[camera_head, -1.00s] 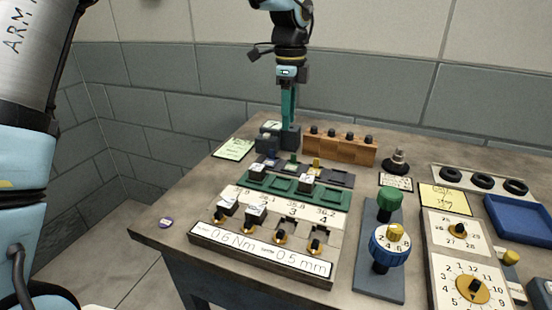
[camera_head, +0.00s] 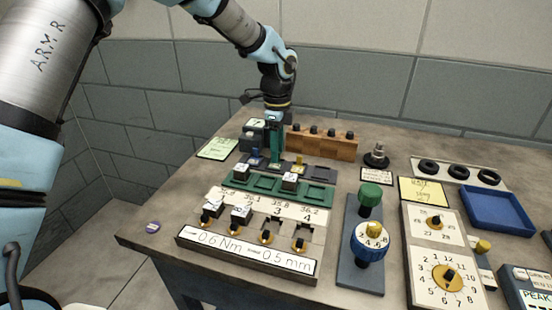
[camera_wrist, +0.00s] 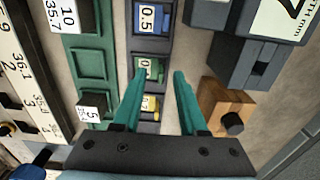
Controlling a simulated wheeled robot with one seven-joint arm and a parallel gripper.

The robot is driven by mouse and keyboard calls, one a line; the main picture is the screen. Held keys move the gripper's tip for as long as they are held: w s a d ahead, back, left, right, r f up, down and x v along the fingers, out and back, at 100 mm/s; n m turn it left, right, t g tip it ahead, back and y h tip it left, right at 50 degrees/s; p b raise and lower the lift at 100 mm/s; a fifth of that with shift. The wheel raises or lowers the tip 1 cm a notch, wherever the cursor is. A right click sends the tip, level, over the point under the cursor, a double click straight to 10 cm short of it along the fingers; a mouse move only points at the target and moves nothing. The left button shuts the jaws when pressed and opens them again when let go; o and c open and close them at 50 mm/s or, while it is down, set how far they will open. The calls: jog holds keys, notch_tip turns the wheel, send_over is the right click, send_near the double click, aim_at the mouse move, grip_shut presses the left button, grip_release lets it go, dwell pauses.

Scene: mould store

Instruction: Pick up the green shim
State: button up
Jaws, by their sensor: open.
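The green shim (camera_wrist: 154,66) sits in the middle slot of a dark rack (camera_wrist: 165,47), between a blue shim (camera_wrist: 146,18) marked 0.5 and a yellow shim (camera_wrist: 149,103). My gripper (camera_wrist: 161,74) is open and empty, its teal fingers pointing toward the rack. In the wrist view the green shim shows between the fingertips, nearer the left one and partly covered by it. In the head view my gripper (camera_head: 276,158) is over the rack's middle slot, and I cannot pick out the green shim behind the fingers. The blue shim (camera_head: 255,157) and yellow shim (camera_head: 299,160) show on either side.
A green tray (camera_head: 262,184) with two numbered blocks lies in front of the rack. A wooden block with dark knobs (camera_head: 330,145) stands close behind on the right. A grey box (camera_head: 252,141) stands behind on the left. Knob panels and a blue tray (camera_head: 497,210) are at right.

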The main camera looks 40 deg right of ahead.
jog(key=shift+c, duration=0.4)
grip_shut()
